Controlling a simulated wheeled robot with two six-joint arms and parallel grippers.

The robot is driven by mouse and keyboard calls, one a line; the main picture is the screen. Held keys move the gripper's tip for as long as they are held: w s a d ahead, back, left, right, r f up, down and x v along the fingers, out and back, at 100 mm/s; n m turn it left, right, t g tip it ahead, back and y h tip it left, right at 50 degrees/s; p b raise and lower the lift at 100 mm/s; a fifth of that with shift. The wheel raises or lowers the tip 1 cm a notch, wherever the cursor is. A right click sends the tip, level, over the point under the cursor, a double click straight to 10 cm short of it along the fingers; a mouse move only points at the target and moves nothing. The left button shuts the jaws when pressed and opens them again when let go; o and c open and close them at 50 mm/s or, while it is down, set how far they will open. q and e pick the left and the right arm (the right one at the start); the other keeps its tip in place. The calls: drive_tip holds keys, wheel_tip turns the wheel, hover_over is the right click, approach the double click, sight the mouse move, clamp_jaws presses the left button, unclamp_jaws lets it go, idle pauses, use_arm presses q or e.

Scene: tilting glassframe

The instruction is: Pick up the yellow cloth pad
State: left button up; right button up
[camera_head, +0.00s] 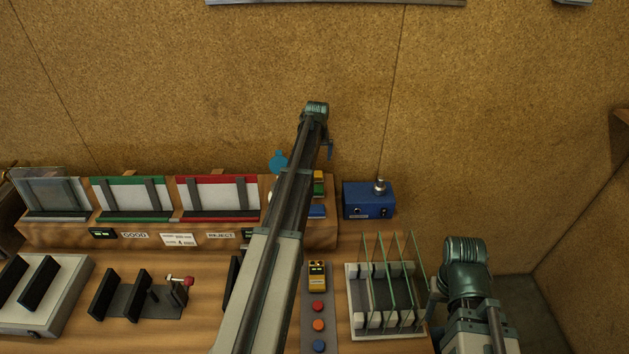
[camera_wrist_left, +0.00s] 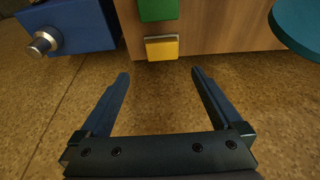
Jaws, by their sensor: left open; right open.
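The yellow cloth pad (camera_wrist_left: 162,47) shows in the left wrist view at the edge of a wooden block, beside a green pad (camera_wrist_left: 158,10). In the head view the yellow pad (camera_head: 318,175) is small, at the back right end of the wooden rack, partly beside my left arm. My left gripper (camera_wrist_left: 160,75) is open and empty, its fingers apart, with the pad ahead of the gap and not between them. In the head view only a bit of it (camera_head: 329,149) shows past the arm. My right gripper (camera_head: 437,292) is at the lower right, beside the glass rack; its fingers are hardly visible.
A blue box with a metal knob (camera_head: 368,200) stands just right of the rack. A blue-teal disc (camera_head: 279,161) rises behind the rack, left of my left arm. Thin glass panes stand upright in a white rack (camera_head: 353,323). A yellow device (camera_head: 317,271) sits above coloured buttons.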

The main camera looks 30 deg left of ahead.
use_arm(q)
drive_tip(key=b, duration=0.5)
hover_over(315, 174)
drive_tip(key=s+d, duration=0.1)
wheel_tip(315, 174, down, 6)
drive_tip(key=shift+s+f, duration=0.1)
drive_tip(key=shift+s, duration=0.05)
drive_tip(key=b+x, duration=0.5)
drive_tip(key=shift+a+f, duration=0.1)
drive_tip(key=shift+a, duration=0.05)
drive_tip(key=c, duration=1.2)
